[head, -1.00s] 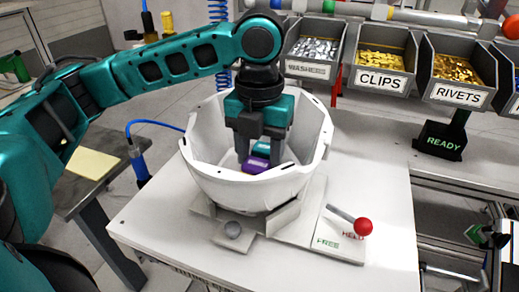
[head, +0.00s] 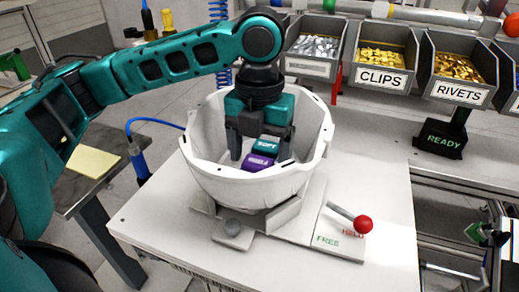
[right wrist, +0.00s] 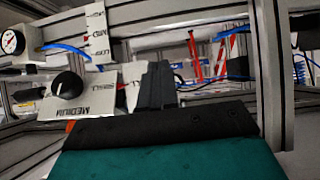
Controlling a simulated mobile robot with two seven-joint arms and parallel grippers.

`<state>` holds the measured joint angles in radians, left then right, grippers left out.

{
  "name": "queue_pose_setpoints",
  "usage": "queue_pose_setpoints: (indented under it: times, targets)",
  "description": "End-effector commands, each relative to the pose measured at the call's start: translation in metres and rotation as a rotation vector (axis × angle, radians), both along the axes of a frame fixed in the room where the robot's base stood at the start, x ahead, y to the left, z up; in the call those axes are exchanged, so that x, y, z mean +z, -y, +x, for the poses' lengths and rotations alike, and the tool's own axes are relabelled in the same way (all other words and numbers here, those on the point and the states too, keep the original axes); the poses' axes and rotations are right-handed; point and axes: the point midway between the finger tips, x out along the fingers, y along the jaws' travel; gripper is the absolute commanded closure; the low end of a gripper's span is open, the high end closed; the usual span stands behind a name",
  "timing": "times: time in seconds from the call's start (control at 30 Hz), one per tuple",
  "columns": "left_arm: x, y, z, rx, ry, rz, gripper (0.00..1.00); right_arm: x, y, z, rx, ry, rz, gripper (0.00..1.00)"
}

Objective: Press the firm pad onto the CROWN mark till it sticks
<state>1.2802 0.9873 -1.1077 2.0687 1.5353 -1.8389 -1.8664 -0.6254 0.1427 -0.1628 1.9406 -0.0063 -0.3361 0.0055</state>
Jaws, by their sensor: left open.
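The white helmet shell (head: 240,186) sits open side up in a holder on the table. My left gripper (head: 258,158) reaches down into it from above, open, its dark fingers spread. Inside the shell, a teal pad marked SOFT (head: 266,145) and a purple pad with a hard-to-read label, perhaps MIDDLE (head: 258,162), lie side by side near the fingers. I cannot make out a pad marked firm or the CROWN mark; the gripper and shell wall hide part of the inside. My right gripper (right wrist: 158,84) shows in the right wrist view, its dark fingers together and nothing seen between them.
A red-knobbed lever (head: 363,224) stands on the fixture's plate by the words FREE and HELD, its knob close to HELD. Bins of clips (head: 381,75) and rivets (head: 456,91) stand behind, with a READY sign (head: 442,138). The white table (head: 375,190) is clear at right.

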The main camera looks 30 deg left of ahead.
Motion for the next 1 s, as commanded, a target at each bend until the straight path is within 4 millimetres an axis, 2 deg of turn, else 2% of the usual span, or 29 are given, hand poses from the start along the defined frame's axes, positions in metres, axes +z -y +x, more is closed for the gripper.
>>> queue_pose_setpoints:
  times: [0.17,0.27,0.37,0.7,0.83,1.0]
  targets:
    - [0.003,0.000,0.000,0.000,0.002,-0.001,0.19,0.001,0.000,0.000,0.000,-0.001,0.000,1.00]
    - [0.012,0.000,0.001,0.000,0.004,0.000,0.19,0.003,0.000,0.000,0.000,-0.001,0.000,1.00]
    - [0.029,0.000,0.001,0.000,0.005,-0.001,0.19,0.007,0.000,0.000,0.000,-0.001,0.000,1.00]
    - [0.108,0.000,0.001,0.000,0.005,0.000,0.19,0.028,0.000,-0.001,0.000,-0.002,0.000,1.00]
    - [0.121,0.000,0.001,0.000,0.003,0.001,0.19,0.032,0.000,0.000,0.000,0.000,0.000,1.00]
    - [0.129,0.000,0.000,0.000,0.001,0.000,0.19,0.034,0.000,0.000,0.000,0.000,0.000,1.00]
